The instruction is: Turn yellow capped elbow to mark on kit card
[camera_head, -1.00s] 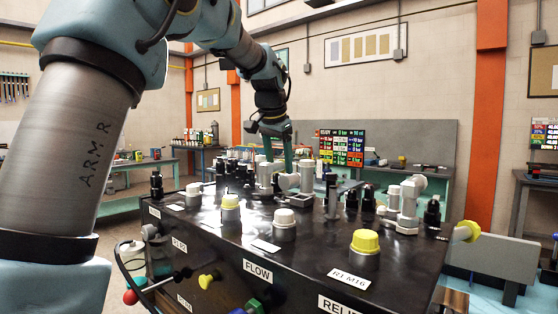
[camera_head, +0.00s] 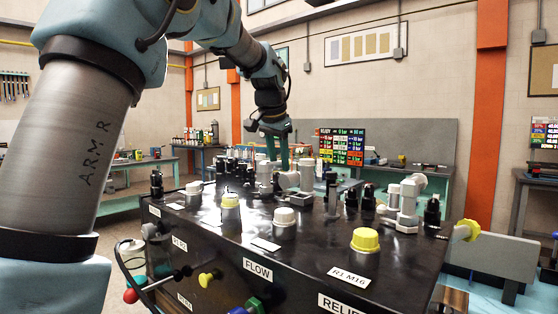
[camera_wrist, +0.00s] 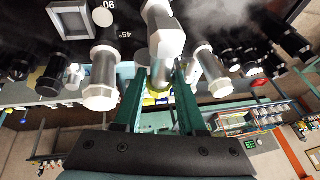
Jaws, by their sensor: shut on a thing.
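My gripper (camera_head: 278,160) points down over the middle of the black manifold block (camera_head: 215,232). Its two teal fingers are shut on a grey elbow fitting (camera_wrist: 165,42), which stands between them in the wrist view. The elbow's pale hex end faces the wrist camera. A bit of yellow (camera_wrist: 155,99) shows low between the fingers, partly hidden, probably its cap. In the head view the elbow (camera_head: 289,180) is small and its yellow cap cannot be made out. Angle marks "90" and "45" (camera_wrist: 103,17) are printed on the black surface beside it. I cannot tell which card carries the task's mark.
Neighbouring grey fittings (camera_wrist: 101,78) and (camera_wrist: 210,72) stand close on both sides. Another grey elbow (camera_head: 409,200) is at right. A framed square plate (camera_wrist: 70,18) lies beside the gripped elbow.

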